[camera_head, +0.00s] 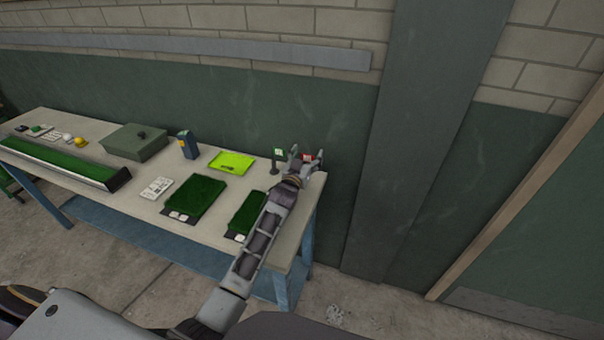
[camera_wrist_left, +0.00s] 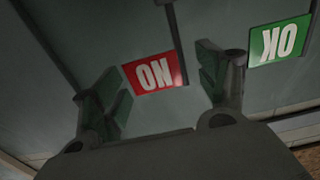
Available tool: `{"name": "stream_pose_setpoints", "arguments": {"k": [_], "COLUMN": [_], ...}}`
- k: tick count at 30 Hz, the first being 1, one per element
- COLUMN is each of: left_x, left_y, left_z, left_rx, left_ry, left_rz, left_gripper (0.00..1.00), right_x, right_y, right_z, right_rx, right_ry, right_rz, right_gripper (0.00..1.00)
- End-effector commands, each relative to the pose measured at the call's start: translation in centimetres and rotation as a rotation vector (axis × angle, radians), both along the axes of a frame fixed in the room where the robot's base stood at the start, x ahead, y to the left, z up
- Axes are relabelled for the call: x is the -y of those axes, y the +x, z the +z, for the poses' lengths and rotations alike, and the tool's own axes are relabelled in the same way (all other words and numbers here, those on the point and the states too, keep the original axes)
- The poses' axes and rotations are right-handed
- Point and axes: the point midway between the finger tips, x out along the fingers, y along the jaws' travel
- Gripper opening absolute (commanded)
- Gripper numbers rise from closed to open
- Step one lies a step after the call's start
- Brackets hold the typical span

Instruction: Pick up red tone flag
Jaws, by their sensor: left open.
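The red tone flag (camera_head: 308,157) is at the far right end of the table, and its pole is mostly hidden by my gripper. In the left wrist view the red flag (camera_wrist_left: 155,72) reads "NO", with a dark pole at its right edge. My left gripper (camera_head: 306,154) is open, with the red flag between its fingers in the picture. In the wrist view one finger of the left gripper (camera_wrist_left: 162,72) is on each side of the flag; I cannot tell whether either touches it. My right gripper is not in view.
A green "OK" flag (camera_head: 279,151) stands just left of the gripper, also in the wrist view (camera_wrist_left: 279,41). Turf samples (camera_head: 197,194), a yellow-green tray (camera_head: 231,162), a blue device (camera_head: 188,145) and a green box (camera_head: 134,142) fill the table (camera_head: 110,190). The wall is close behind.

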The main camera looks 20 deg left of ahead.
Motion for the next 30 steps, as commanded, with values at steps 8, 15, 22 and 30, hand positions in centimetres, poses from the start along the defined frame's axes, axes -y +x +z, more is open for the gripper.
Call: {"name": "stream_pose_setpoints", "arguments": {"k": [8, 15, 22, 30], "left_x": [0.0, 0.0, 0.0, 0.0], "left_y": [0.0, 0.0, 0.0, 0.0], "left_z": [0.0, 0.0, 0.2, 2.2], "left_rx": [0.000, 0.000, 0.001, 0.004], "left_ry": [0.000, 0.000, 0.000, 0.001], "left_rz": [0.000, 0.000, 0.000, 0.000], "left_gripper": [0.46, 0.24, 0.24, 0.24], "right_x": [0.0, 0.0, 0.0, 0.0], "right_y": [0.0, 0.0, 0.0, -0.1], "right_z": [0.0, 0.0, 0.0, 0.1], "right_rx": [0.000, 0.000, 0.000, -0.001], "right_ry": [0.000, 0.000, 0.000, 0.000], "right_rz": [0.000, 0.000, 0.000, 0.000], "right_gripper": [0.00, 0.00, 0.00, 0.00]}}
